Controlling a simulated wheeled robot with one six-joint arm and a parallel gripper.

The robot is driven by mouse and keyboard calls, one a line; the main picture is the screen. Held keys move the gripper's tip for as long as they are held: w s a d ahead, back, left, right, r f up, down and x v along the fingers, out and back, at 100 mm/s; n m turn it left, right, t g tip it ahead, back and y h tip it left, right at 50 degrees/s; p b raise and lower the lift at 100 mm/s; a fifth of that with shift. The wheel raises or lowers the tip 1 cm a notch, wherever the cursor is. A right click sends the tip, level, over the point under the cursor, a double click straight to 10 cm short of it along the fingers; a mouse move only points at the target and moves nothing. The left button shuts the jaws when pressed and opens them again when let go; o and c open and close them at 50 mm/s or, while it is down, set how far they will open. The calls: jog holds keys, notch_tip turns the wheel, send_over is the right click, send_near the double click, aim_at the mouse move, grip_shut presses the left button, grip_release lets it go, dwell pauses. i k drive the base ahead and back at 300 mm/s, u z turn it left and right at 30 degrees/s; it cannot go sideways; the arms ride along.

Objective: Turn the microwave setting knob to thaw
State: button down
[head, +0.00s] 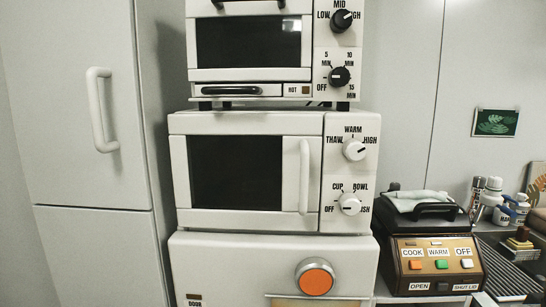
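The microwave (250,117) is the white middle unit of a stack in the head view, with a dark door window (237,172) and an upright white handle (304,176). Its door looks shut. The round white setting knob (355,150) is at the upper right of its panel, with THAW at its left, WARM above and HIGH at its right. Its pointer seems to face right, towards HIGH, but is small. A second white knob (350,204) below has OFF, CUP, BOWL and a partly hidden label. My gripper is not in view.
A toaster oven (250,76) with two black knobs stands above the microwave. A white appliance (220,262) with an orange knob (315,277) is below. A tall white cabinet (90,190) is at left. A cooker (437,264) with buttons and several bottles stand at right.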

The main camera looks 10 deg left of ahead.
aim_at(355, 151)
jog(key=u, duration=1.5)
jog(key=k, duration=0.85)
jog(key=z, duration=1.25)
jog(key=i, duration=0.5)
jog(key=z, duration=0.05)
